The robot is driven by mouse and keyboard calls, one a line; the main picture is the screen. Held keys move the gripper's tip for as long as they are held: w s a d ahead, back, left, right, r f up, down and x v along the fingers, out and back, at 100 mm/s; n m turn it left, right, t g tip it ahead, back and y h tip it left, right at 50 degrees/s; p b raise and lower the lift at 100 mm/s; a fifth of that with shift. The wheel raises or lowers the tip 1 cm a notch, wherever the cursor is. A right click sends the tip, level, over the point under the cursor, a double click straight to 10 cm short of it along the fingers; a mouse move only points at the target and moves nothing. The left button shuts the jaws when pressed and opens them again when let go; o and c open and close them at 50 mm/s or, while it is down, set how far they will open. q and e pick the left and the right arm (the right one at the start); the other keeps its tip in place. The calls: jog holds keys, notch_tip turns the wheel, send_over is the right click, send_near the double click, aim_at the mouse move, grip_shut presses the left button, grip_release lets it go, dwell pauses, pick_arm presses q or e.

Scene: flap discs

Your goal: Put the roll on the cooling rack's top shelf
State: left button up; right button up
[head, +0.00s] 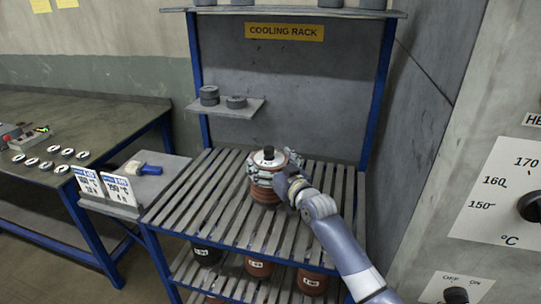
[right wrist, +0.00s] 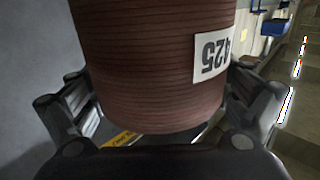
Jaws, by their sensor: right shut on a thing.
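The roll (head: 264,194) is a reddish-brown stack of discs with a white label on top and a dark core end. My right gripper (head: 270,175) is shut around its sides, over the slatted upper shelf (head: 205,190) of the blue-framed cooling rack. The roll is upright; I cannot tell whether its base touches the slats. In the right wrist view the roll (right wrist: 150,70) fills the space between the fingers, with a white tag reading 425. My left gripper is not in view.
A lower slatted shelf holds several rolls (head: 258,268). A small side shelf (head: 225,108) holds dark discs, and a ledge (head: 285,11) runs above. Sign cards (head: 118,188) stand left. An oven panel (head: 500,190) is at right. Slats around the roll are clear.

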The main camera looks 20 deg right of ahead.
jog(key=shift+w+d+f, duration=0.1)
jog(key=shift+f, duration=0.2)
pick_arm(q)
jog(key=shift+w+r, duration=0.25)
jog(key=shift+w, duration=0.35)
pick_arm(e)
jog(key=shift+f, duration=0.15)
jog(key=o, duration=1.7)
jog(key=shift+f, duration=0.4)
jog(key=shift+s+r, duration=0.1)
jog(key=shift+s, duration=0.1)
pick_arm(q)
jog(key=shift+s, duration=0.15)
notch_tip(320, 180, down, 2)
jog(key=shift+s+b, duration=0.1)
jog(key=shift+b, duration=0.85)
pick_arm(e)
jog(key=s, duration=0.4)
jog(key=s+d, duration=0.1)
jog(key=s, duration=0.3)
jog(key=s+d, duration=0.1)
jog(key=s, duration=0.2)
jog(key=shift+s, duration=0.4)
